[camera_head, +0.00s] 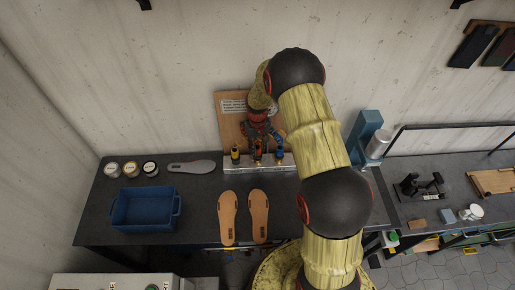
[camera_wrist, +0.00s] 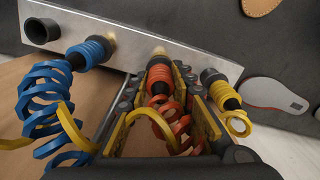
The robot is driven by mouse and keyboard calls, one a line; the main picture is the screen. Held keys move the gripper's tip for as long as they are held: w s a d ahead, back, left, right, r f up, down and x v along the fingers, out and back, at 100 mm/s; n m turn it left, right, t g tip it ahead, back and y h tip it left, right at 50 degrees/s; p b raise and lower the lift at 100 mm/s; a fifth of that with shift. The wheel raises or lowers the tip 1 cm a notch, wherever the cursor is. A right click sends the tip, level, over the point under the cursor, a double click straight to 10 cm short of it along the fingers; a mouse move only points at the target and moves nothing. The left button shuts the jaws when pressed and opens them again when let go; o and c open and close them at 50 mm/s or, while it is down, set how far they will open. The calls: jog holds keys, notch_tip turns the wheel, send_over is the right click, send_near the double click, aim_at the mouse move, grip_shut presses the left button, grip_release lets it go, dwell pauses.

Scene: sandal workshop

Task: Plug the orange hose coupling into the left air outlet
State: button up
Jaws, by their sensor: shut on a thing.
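The orange hose coupling (camera_wrist: 160,74) is between the fingers of my gripper (camera_wrist: 160,82) in the wrist view, with its orange coiled hose (camera_wrist: 175,125) trailing back between them. My gripper is shut on it. A brass outlet (camera_wrist: 159,51) on the metal rail (camera_wrist: 135,45) is directly in front of the coupling. I cannot tell whether they touch. In the head view my gripper (camera_head: 258,138) is over the rail (camera_head: 287,162), and the orange coupling there is partly hidden.
A blue coupling (camera_wrist: 88,53) with a blue coil is at another brass outlet, and a yellow coupling (camera_wrist: 224,92) is in a grey socket, both close beside my fingers. A black socket (camera_wrist: 42,31) is at the rail's end. Sandal soles (camera_head: 228,215) and a blue crate (camera_head: 145,226) lie on the bench.

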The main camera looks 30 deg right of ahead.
jog(key=shift+f+b, duration=0.35)
jog(key=shift+f, duration=0.25)
jog(key=o, duration=1)
jog(key=shift+r+p, duration=2.25)
jog(key=shift+r, duration=2.8)
